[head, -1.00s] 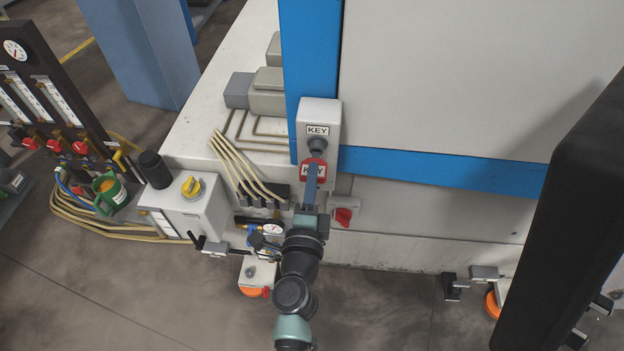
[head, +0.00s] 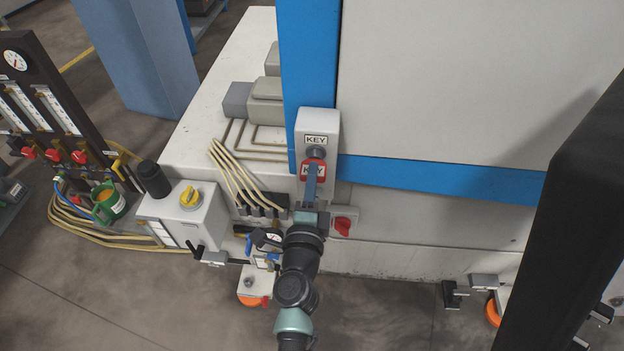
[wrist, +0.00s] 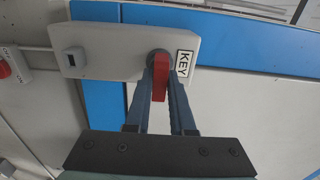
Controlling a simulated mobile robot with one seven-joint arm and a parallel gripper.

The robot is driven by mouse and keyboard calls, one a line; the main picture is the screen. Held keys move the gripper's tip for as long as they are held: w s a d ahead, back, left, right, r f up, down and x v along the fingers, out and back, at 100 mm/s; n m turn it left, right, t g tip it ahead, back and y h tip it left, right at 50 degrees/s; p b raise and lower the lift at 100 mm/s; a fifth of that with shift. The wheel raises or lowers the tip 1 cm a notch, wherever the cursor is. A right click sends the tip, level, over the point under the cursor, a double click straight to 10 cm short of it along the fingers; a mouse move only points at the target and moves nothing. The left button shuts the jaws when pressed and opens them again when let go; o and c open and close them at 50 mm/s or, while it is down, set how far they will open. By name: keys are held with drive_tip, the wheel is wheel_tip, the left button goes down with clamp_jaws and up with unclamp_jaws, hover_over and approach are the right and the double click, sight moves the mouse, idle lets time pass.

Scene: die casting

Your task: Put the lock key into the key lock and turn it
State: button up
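The key lock (head: 317,152) is a dark round cylinder on a pale box (head: 320,122) with a KEY label. In the wrist view the key's far end meets the lock (wrist: 159,58). The fingers and key head hide how deep it sits.
A red rotary switch (head: 342,226) is just right of my gripper. Tan cables (head: 238,172) and a grey box with a yellow knob (head: 190,195) are at the left. A large dark panel (head: 570,220) stands at the right. The white machine door (head: 470,80) is behind.

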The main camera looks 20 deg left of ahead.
drive_tip(key=o, duration=0.4)
drive_tip(key=shift+b+v, duration=1.1)
drive_tip(key=shift+v, duration=5.4)
drive_tip(key=w+d+r+n+t+y, duration=0.1)
drive_tip(key=w+r+n+t+y, duration=0.35)
drive_tip(key=r, duration=1.15)
drive_tip(key=w+d+r+n+h, duration=0.2)
drive_tip(key=r+n, duration=0.5)
drive_tip(key=r, duration=0.8)
drive_tip(key=s+d+r+n+t+h, duration=0.1)
drive_tip(key=s+d+r+h, duration=0.1)
drive_tip(key=r, duration=0.5)
drive_tip(key=s+d+r+n+t+h, duration=0.1)
drive_tip(key=s+d+r+t+h, duration=0.1)
drive_tip(key=r, duration=0.5)
drive_tip(key=s+d+r+n+t+h, duration=0.1)
drive_tip(key=s+d+r+t+h, duration=0.1)
drive_tip(key=d+r, duration=0.4)
drive_tip(key=shift+s+d+r+t+h, duration=0.15)
drive_tip(key=shift+s+r+h, duration=0.25)
drive_tip(key=shift+s, duration=0.3)
drive_tip(key=shift+s+d+r+t+h, duration=0.1)
drive_tip(key=shift+s+r+h, duration=0.25)
drive_tip(key=shift+s, duration=0.35)
